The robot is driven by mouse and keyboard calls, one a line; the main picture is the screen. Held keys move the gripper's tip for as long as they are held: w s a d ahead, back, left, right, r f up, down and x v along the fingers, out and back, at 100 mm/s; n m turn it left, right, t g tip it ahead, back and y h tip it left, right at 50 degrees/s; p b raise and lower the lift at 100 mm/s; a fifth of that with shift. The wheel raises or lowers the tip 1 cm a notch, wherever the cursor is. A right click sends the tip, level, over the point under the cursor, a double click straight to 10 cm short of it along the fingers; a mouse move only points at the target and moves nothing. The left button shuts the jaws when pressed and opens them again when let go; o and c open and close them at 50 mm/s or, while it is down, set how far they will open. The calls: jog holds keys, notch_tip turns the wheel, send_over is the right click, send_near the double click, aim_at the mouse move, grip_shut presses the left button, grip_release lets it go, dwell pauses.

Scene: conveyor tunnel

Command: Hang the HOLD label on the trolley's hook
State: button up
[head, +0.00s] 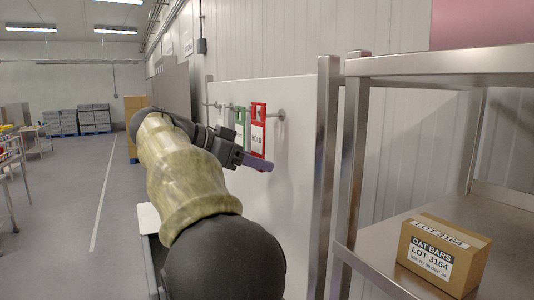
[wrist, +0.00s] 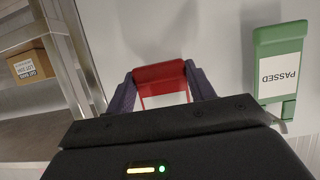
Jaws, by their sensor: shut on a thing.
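The HOLD label (head: 258,138) is a red frame with a white panel and a slot near its top. My gripper (head: 256,163) is shut on its lower part in the head view. In the wrist view the red label (wrist: 160,72) sits between the two purple-grey fingers of my gripper (wrist: 161,88). I cannot make out a trolley hook in either view.
A green PASSED label (wrist: 279,62) hangs just beside my gripper. At the right stands a steel shelf frame (head: 326,170) with an OAT BARS box (head: 444,255) on it, close to the label board. Open floor (head: 60,220) lies at the left, with carts beyond.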

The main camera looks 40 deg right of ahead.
jog(key=shift+w+a, duration=0.25)
jog(key=shift+a, duration=0.85)
jog(key=shift+w+a, duration=0.25)
jog(key=shift+a, duration=0.8)
jog(key=shift+d, duration=0.15)
jog(key=shift+s+d, duration=0.2)
jog(key=shift+d, duration=0.55)
jog(key=shift+s+d, duration=0.2)
jog(key=shift+d, duration=0.55)
jog(key=shift+s+d, duration=0.2)
jog(key=shift+d, duration=0.55)
